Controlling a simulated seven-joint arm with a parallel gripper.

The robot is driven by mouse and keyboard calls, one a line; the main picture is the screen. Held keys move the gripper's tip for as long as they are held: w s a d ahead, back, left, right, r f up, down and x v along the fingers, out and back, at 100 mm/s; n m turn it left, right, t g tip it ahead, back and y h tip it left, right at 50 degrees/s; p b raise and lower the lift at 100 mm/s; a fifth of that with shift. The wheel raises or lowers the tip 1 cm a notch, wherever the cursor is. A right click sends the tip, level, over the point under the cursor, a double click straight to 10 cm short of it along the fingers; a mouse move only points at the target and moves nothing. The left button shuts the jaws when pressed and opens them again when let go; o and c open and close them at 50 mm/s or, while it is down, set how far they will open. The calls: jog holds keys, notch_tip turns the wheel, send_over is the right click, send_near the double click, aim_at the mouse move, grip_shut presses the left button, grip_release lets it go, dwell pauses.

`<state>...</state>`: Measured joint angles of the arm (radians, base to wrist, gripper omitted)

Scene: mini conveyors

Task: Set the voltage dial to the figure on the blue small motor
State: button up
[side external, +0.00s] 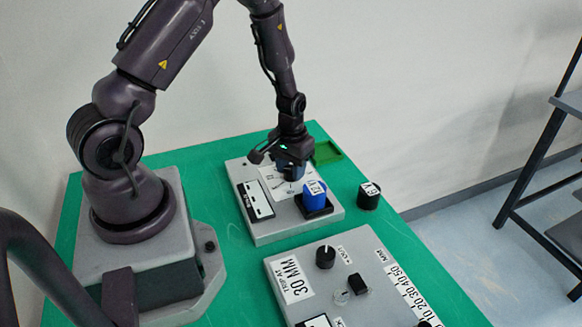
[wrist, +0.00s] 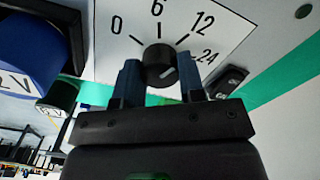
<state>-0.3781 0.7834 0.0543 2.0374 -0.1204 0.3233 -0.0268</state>
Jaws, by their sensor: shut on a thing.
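The voltage dial (wrist: 160,62) is a round black knob on a white plate (wrist: 222,14) marked 0, 6, 12 and 24. Its pale pointer line slants up to the right, roughly towards the 24 mark. My gripper (wrist: 160,82) is shut on the dial, one finger on each side; in the side view my gripper (side external: 290,172) hides the knob. The blue small motor (side external: 314,199) stands upright in a black holder right beside my gripper. Its white label ends in "2V" in the wrist view, where the blue motor (wrist: 28,50) is cut off by the left edge.
A green tray (side external: 326,152) lies behind. A second grey box (side external: 330,290) with knobs and a "30 MM" label is in front.

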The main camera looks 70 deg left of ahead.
aim_at(289, 170)
dwell(0.4)
jog(key=o, duration=0.9)
jog(key=shift+r, duration=0.1)
notch_tip(289, 170, up, 13)
jog(key=shift+f, duration=0.1)
jog(key=s+d+r+m+t, duration=0.2)
jog(key=s+d+r, duration=0.2)
jog(key=r, duration=0.2)
jog(key=s+d+r+m+t, duration=0.1)
jog(key=s+d+r+m, duration=0.1)
jog(key=s+d+r, duration=0.2)
jog(key=s+d+r+m+t, duration=0.2)
jog(key=s+d+r, duration=0.2)
jog(key=d+r, duration=0.2)
jog(key=shift+s+d+r+t, duration=0.1)
jog(key=shift+d+r+t, duration=0.05)
jog(key=shift+r, duration=0.5)
jog(key=shift+s+d+r+t, duration=0.1)
jog(key=shift+r+t, duration=0.05)
jog(key=shift+r, duration=0.45)
